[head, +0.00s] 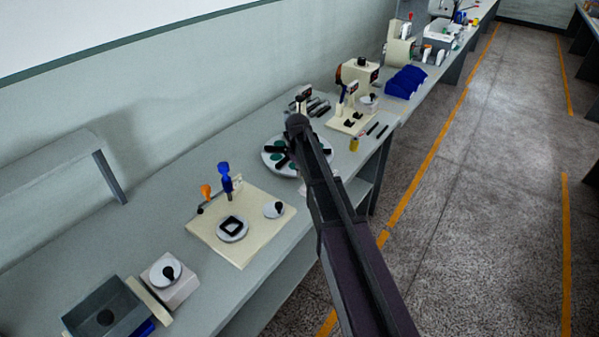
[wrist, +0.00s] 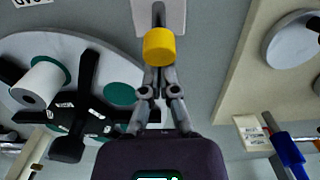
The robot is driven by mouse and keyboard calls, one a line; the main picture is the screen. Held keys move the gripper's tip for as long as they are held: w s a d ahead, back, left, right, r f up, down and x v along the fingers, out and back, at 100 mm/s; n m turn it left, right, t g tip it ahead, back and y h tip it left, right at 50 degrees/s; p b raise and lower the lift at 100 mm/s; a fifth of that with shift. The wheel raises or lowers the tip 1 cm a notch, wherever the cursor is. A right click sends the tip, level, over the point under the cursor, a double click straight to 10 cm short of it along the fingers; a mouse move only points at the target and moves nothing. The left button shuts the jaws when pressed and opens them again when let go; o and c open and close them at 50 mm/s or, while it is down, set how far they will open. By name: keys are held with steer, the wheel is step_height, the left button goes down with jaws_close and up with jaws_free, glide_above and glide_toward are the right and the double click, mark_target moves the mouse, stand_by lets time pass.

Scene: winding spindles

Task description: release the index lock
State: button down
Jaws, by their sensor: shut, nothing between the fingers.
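A yellow knob (wrist: 158,46) stands at top centre in the wrist view, with a dark stem and a pale grey plate (wrist: 174,14) behind it. My gripper (wrist: 158,76) is shut and empty, its fingertips right at the knob's lower edge in the picture; I cannot tell whether they touch it. Left of it is a pale round index table (wrist: 58,37) with black arms, teal pads and a white spool (wrist: 40,84). In the head view the table (head: 269,161) is partly hidden by my arm. A small yellow piece (head: 354,144) shows right of my arm; I cannot tell if it is the same knob.
A cream base plate with a blue-handled clamp (head: 225,178) and a small dial (head: 274,209) stands nearer on the bench. Another cream fixture (head: 351,122) and blue bins (head: 405,82) stand farther along. A grey tray (head: 104,306) lies at bottom left.

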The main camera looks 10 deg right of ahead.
steer(key=shift+s+d+r+t+y, duration=0.15)
steer(key=shift+s+r+t+y, duration=0.05)
steer(key=shift+t+y, duration=0.2)
stand_by(0.7)
